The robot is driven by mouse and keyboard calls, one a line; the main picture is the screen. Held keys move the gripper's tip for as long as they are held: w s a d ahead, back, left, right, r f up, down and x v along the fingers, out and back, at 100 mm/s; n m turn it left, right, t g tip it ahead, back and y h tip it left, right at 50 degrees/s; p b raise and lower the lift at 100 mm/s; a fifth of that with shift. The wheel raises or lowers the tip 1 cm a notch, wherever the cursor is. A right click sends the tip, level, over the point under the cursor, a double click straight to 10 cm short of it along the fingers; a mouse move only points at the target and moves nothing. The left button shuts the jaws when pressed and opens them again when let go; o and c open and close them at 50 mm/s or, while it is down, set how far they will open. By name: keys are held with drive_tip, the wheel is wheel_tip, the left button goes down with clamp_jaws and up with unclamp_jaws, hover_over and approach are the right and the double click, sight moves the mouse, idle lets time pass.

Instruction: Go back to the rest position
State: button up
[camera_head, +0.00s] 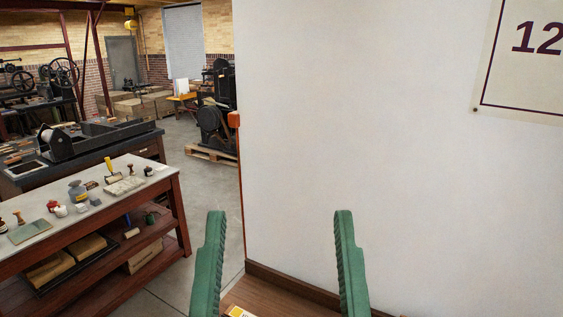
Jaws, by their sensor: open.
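My gripper (280,218) shows at the bottom middle as two green ribbed fingers. The fingers stand wide apart with nothing between their tips. Behind them is a plain white wall. The rest of my arm is out of view. A small yellow item (238,312) shows at the bottom edge, low between the fingers, mostly cut off.
A white wall (400,170) with a sign reading 12 (530,60) fills the right side. A brown wooden surface (275,297) lies at its foot. A workbench (140,172) with tools, bottles and boxes stands left. Dark presses (214,115) stand behind; grey floor (205,190) is open between.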

wheel_tip(320, 180, up, 24)
drive_tip(key=p, duration=2)
drive_tip(key=shift+r, duration=0.15)
drive_tip(key=shift+a, duration=0.1)
